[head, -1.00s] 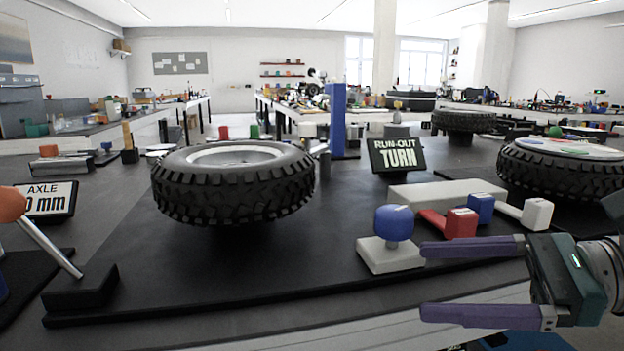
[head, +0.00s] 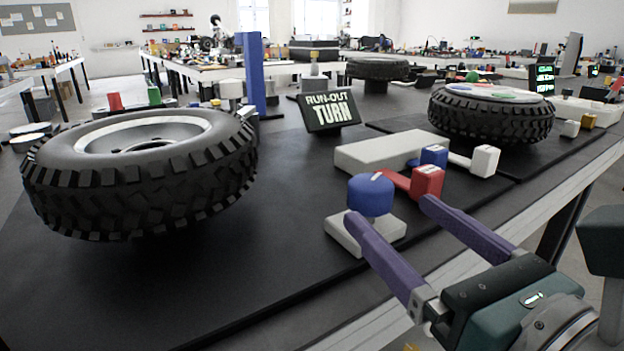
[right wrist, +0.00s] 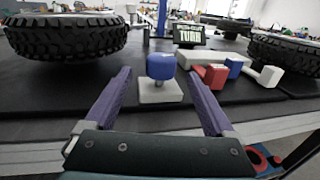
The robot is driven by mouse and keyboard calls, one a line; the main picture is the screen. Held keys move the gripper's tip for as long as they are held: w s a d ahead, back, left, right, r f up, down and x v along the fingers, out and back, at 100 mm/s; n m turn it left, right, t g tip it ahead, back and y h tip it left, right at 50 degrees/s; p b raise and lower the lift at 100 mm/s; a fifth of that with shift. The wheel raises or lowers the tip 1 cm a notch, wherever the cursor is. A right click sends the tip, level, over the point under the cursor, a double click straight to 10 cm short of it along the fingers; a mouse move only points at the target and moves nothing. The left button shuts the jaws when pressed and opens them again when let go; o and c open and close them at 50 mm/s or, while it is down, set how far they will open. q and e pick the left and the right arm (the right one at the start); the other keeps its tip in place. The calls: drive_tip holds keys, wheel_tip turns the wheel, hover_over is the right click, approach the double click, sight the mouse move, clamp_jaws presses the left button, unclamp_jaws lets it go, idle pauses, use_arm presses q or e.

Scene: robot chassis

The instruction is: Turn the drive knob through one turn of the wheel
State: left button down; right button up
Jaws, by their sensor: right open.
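The drive knob (head: 370,194) is a round blue knob with a pale mark on top. It stands on a white block near the front edge of the black mat. In the right wrist view the knob (right wrist: 160,66) lies ahead, between the lines of my fingers. My right gripper (head: 388,208) is open and empty, its two purple fingers apart and pointing at the knob from the near side. I cannot tell if a finger touches it. The wheel (head: 140,170), a black knobbly tyre with a grey rim, sits raised at left. My left gripper is out of view.
A red block (head: 427,182), a blue block (head: 434,156) and a white block (head: 484,161) stand right of the knob beside a long pale block (head: 378,151). A sign reading "RUN-OUT TURN" (head: 329,111) stands behind. Another tyre (head: 491,112) lies at right.

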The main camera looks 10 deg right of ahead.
sight(356, 179)
drive_tip(key=w, duration=0.3)
drive_tip(key=w+a, duration=0.1)
drive_tip(key=w, duration=0.5)
drive_tip(key=shift+w+a, duration=0.15)
drive_tip(key=shift+w, duration=0.05)
drive_tip(key=c, duration=1.4)
